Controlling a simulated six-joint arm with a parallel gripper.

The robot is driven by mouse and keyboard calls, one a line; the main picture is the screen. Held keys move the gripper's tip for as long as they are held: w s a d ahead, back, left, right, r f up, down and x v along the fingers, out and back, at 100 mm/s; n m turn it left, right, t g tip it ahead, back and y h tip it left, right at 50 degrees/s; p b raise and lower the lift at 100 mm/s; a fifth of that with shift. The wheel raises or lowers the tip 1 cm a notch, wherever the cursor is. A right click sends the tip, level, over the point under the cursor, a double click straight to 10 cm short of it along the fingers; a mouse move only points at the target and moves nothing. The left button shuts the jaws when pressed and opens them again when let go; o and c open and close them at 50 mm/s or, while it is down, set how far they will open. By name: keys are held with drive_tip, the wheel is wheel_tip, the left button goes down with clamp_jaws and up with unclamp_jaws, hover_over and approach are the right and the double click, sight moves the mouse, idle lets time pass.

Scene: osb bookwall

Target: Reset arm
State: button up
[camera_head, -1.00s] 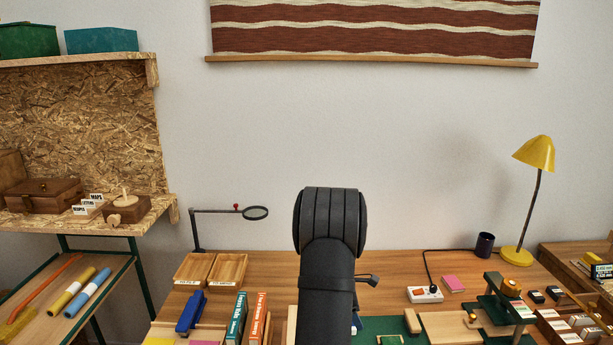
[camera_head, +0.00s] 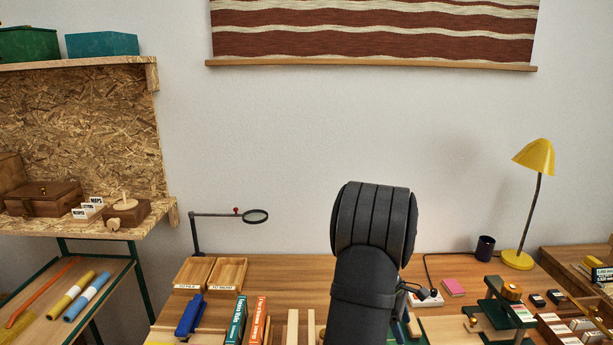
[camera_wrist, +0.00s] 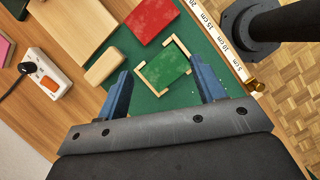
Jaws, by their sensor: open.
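My gripper (camera_wrist: 165,100) shows in the wrist view with its two blue fingers spread wide. It is open, and nothing is held between the fingers. Beyond the fingertips lies a green mat (camera_wrist: 130,45) with a green piece between light wooden corner brackets (camera_wrist: 188,50). A red block (camera_wrist: 150,17) lies on the mat just past it.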

drive_tip(key=shift+m+g, duration=0.3)
drive_tip(key=shift+m, duration=0.5)
drive_tip(key=shift+w+a+f+x, duration=0.1)
drive_tip(key=shift+a+x, duration=0.05)
drive_tip(key=shift+x, duration=0.65)
drive_tip(key=shift+w+a+f+x, duration=0.1)
drive_tip(key=shift+x, duration=0.7)
drive_tip(key=shift+w+a+x, duration=0.15)
drive_tip(key=shift+x, duration=0.7)
